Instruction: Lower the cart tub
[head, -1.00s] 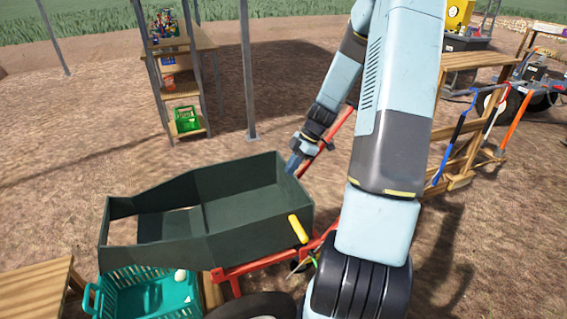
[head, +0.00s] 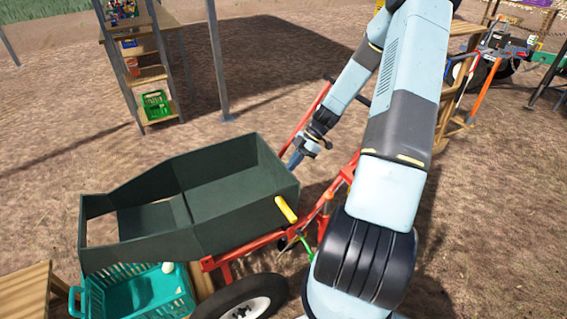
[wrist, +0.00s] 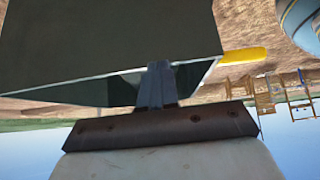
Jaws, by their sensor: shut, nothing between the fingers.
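The dark green cart tub (head: 240,222) sits on a red cart frame (head: 243,251), its open side facing up and its left end over a teal basket. A yellow handle (head: 286,209) sticks out at the tub's right front corner. My gripper (head: 292,164) is at the tub's right end, close to the rim. In the wrist view my gripper (wrist: 156,72) is shut and empty, its fingers overlapping the tub's edge (wrist: 110,45). I cannot tell whether they touch it. The yellow handle also shows there (wrist: 245,55).
The teal basket (head: 92,294) holds a white round item (head: 168,267). A wooden table (head: 22,290) is at the lower left. The cart's wheel (head: 215,305) is at the bottom. A shelf (head: 150,75) with a green crate (head: 155,102) and a metal post (head: 217,60) stand behind. Bare ground lies between.

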